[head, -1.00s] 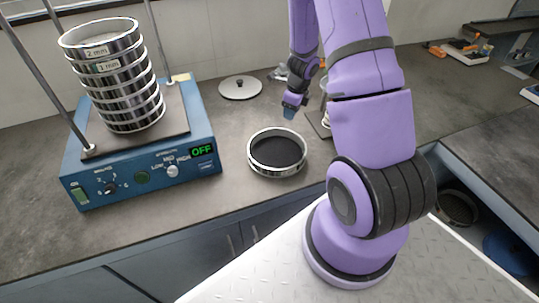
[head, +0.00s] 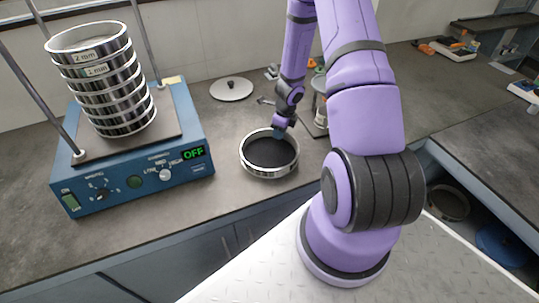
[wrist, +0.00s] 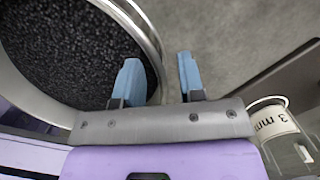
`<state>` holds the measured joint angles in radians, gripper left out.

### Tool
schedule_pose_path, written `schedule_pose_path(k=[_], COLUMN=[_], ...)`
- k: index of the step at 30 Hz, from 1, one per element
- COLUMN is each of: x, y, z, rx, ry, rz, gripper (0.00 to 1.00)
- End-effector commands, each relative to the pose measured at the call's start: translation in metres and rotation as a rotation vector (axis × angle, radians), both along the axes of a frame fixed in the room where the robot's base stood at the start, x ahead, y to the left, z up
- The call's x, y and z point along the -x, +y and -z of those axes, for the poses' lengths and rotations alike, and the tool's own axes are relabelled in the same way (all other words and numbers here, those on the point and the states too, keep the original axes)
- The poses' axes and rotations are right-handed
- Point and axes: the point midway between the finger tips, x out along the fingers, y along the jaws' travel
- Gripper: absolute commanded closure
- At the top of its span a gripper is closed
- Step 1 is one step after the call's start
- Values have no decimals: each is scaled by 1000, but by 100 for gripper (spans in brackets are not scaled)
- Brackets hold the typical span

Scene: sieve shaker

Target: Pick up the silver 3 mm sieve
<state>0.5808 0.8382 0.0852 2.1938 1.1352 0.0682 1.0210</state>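A round silver sieve (head: 246,163) with dark granular contents stands on the counter, right of the shaker. My gripper (wrist: 160,80) is open, one blue finger over the inside of the sieve and the other outside over the counter. In the head view my gripper (head: 279,134) is at the sieve's far right rim. A small cylindrical vessel (wrist: 270,108) labelled "3 mm" stands to the right in the wrist view, partly cut off.
A silver lid (head: 231,89) lies behind. A dark plate with a vessel (head: 320,108) stands just right of my gripper.

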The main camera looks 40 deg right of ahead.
Motion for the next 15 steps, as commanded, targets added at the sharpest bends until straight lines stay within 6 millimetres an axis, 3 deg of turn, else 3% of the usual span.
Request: schedule_pose_path(k=[9,13,15], x=[0,-1,-1], y=[0,0,0], z=[3,2,2], rx=[0,0,0], ry=[0,0,0], rz=[0,0,0], gripper=[66,96,100])
